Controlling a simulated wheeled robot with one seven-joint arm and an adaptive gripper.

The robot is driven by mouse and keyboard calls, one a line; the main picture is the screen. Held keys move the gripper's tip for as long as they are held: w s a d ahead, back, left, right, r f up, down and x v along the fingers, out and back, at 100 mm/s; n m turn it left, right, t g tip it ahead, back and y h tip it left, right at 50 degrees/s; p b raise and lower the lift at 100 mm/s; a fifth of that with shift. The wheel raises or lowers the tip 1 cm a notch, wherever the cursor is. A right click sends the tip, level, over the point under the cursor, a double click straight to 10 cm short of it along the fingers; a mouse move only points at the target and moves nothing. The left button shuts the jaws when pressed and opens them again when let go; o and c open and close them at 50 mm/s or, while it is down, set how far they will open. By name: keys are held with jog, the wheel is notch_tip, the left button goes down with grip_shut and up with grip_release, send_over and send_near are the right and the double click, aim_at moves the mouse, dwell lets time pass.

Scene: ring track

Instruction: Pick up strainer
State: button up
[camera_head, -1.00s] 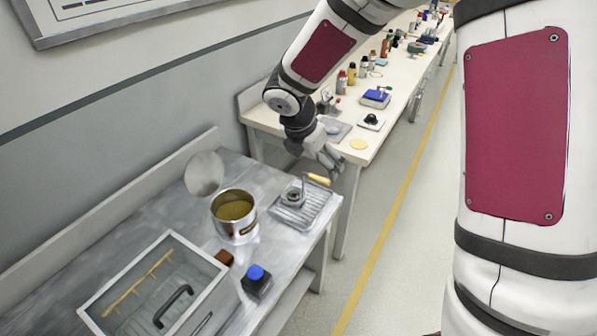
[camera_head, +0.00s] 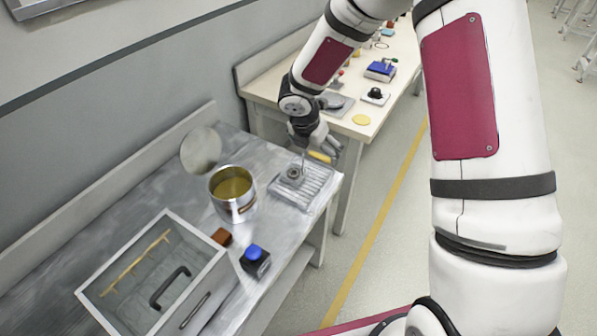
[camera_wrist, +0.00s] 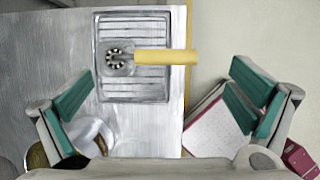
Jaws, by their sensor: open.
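The strainer, a small round dark-grey piece with a yellow handle, lies on a ribbed metal tray (camera_head: 310,196) at the right end of the near metal bench. Its round part (camera_head: 293,173) shows left of my gripper; in the wrist view the strainer's yellow handle (camera_wrist: 165,57) points right, past the tray's edge. My gripper (camera_head: 322,146) is open and empty, just above and behind the handle. In the wrist view its teal-padded fingers (camera_wrist: 160,100) stand wide apart, with the strainer ahead between them. Whether a finger touches the handle cannot be told.
An open tin (camera_head: 233,205) of yellow-brown contents stands left of the tray, with its lid (camera_head: 201,150) behind. A grey-framed glass box (camera_head: 205,290), a brown block (camera_head: 222,237) and a blue-capped bottle (camera_head: 255,258) are nearer. A white bench (camera_head: 345,128) stands beyond a gap.

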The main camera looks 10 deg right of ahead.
aim_at(317, 154)
jog(key=shift+w+x, duration=0.15)
jog(key=shift+x, duration=1.1)
jog(key=shift+w+x, duration=0.1)
jog(key=shift+x, duration=1.2)
jog(key=shift+r, duration=0.1)
jog(key=c, duration=1.6)
jog(key=shift+c, duration=0.6)
jog(key=shift+r, duration=0.1)
